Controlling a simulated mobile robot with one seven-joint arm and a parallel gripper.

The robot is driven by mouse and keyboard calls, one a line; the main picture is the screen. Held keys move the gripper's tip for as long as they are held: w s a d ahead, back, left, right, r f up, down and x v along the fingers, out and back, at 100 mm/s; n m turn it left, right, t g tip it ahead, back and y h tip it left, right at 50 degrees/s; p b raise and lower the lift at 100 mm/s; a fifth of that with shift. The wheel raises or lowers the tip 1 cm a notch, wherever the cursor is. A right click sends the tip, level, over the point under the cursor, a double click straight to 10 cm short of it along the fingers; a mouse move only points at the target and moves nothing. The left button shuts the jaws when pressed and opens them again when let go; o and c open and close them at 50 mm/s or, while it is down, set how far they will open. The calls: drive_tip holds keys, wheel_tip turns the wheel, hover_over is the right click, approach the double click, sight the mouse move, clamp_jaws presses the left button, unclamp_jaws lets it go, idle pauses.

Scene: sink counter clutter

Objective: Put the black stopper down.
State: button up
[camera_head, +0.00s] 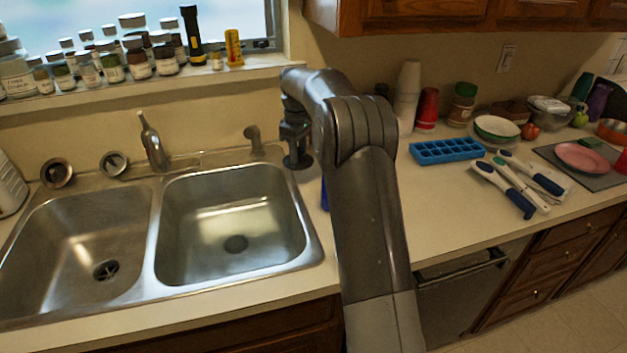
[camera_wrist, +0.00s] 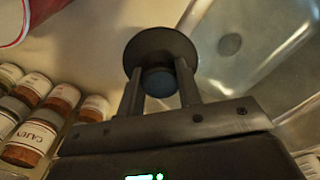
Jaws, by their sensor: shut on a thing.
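The black stopper (camera_head: 298,162) is a dark round disc at the lower end of my gripper (camera_head: 295,146), by the back right corner of the right sink basin. In the wrist view the stopper (camera_wrist: 160,42) sits between the two fingertips of my gripper (camera_wrist: 160,82), which are shut on its narrower part. The disc's flat edge faces away from the gripper. Its underside is hidden, and I cannot tell whether it touches the counter or hangs just above it.
The right sink basin (camera_head: 235,225) lies left of the gripper, with a small sprayer (camera_head: 254,140) close by. Spice jars (camera_wrist: 35,135) show at the left in the wrist view.

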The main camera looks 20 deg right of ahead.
drive_tip(key=d+r, duration=0.3)
drive_tip(key=d, duration=0.2)
wheel_tip(320, 180, down, 5)
drive_tip(key=shift+w+d+f, duration=0.1)
drive_tip(key=shift+f, duration=2.25)
drive_tip(key=shift+f, duration=0.15)
drive_tip(key=o, duration=1.1)
drive_tip(key=shift+o, duration=0.2)
wheel_tip(320, 180, up, 12)
